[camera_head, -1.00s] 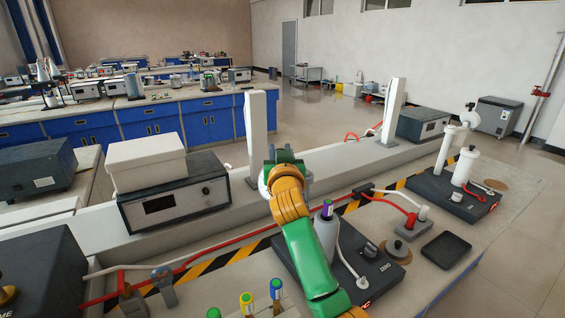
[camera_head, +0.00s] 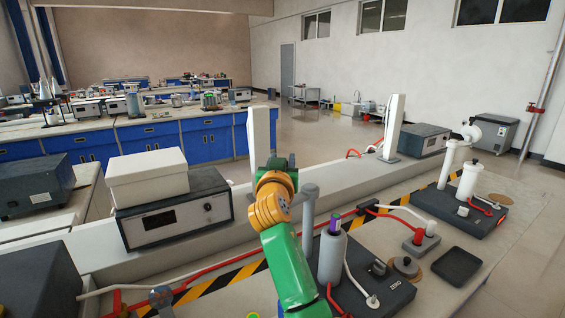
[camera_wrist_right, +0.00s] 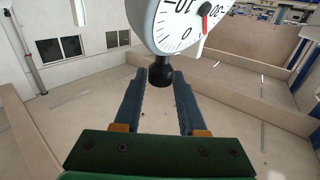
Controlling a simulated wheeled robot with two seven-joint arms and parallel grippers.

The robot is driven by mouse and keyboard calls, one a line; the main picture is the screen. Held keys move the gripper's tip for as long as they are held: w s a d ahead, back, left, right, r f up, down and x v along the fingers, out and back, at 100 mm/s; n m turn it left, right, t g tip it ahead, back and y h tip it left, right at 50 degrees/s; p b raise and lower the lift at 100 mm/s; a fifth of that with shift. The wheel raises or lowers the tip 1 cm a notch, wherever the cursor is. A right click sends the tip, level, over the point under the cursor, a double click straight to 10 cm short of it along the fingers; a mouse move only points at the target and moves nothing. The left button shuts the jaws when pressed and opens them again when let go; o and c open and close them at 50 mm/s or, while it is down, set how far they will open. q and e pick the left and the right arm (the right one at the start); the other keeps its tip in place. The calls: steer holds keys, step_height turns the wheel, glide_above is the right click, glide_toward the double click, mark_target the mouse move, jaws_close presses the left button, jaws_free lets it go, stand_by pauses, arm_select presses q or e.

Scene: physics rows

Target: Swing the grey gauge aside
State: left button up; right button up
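The gauge shows in the right wrist view as a round white dial (camera_wrist_right: 180,22) in a grey case, cut off by the top edge. A short black knob (camera_wrist_right: 163,76) sticks out below it. The two fingers of my right gripper (camera_wrist_right: 161,84) stand apart, with the knob between or just beyond their tips; contact is not clear. In the head view my right gripper (camera_head: 277,168) is beside a grey post (camera_head: 310,208), and its own arm hides most of the gauge. My left gripper is not in view.
A dark ZERO base (camera_head: 385,291) with a pale cylinder (camera_head: 332,256) is close to my right arm. A second station (camera_head: 470,215) with a white gauge (camera_head: 471,133) stands farther right. A box-topped meter (camera_head: 175,218) is left; a white upright (camera_head: 258,140) rises behind my gripper.

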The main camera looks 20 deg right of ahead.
steer(key=shift+o, duration=1.2)
steer(key=shift+w, duration=0.1)
steer(key=shift+w+f, duration=0.15)
steer(key=shift+f, duration=0.05)
steer(key=b+v, duration=0.3)
steer(key=v, duration=0.4)
